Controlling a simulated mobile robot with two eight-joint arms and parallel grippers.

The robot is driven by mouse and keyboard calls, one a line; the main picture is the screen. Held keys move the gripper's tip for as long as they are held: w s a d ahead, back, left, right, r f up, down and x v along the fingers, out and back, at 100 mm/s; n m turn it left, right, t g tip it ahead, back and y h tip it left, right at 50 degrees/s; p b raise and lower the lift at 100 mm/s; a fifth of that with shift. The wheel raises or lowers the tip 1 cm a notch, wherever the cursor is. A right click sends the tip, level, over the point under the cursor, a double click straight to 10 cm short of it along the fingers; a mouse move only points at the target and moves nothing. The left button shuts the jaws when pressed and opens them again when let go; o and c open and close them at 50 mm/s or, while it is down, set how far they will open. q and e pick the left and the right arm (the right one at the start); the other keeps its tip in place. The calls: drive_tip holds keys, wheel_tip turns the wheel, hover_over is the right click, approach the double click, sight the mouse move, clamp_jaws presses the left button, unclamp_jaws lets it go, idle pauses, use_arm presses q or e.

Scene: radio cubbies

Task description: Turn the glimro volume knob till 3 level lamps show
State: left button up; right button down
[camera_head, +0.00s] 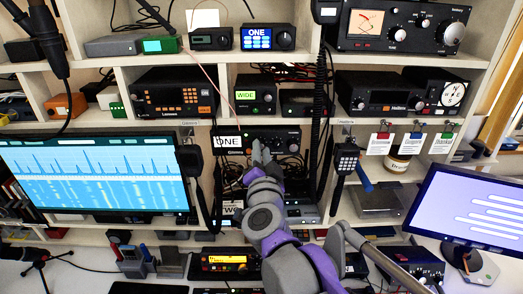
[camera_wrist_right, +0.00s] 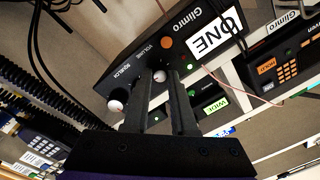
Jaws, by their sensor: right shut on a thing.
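The black Glimro radio (camera_head: 285,137) with a white ONE label stands in the middle cubby in the head view. It also fills the upper middle of the wrist view (camera_wrist_right: 128,78), tilted. My right gripper (camera_head: 261,150) reaches up to its front. In the wrist view, its two dark fingers (camera_wrist_right: 163,76) stand on either side of a small pale-capped knob (camera_wrist_right: 160,77), close to the VOLUME lettering, and are shut on it. A second knob (camera_wrist_right: 115,107) is outside the fingers. How many level lamps are lit cannot be told. My left gripper is not in view.
A hanging handset (camera_head: 346,160) and a coiled black cord (camera_head: 319,110) are right of my right gripper. A lit monitor (camera_head: 95,175) is at left, another (camera_head: 475,210) at right. Other radios fill nearby cubbies, including an orange-buttoned one (camera_head: 174,94) above left.

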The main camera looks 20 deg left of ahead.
drive_tip(key=shift+m, duration=0.7)
drive_tip(key=c, duration=1)
unclamp_jaws()
drive_tip(key=v, duration=1.1)
drive_tip(key=shift+b, duration=0.3)
drive_tip(key=shift+w, duration=0.1)
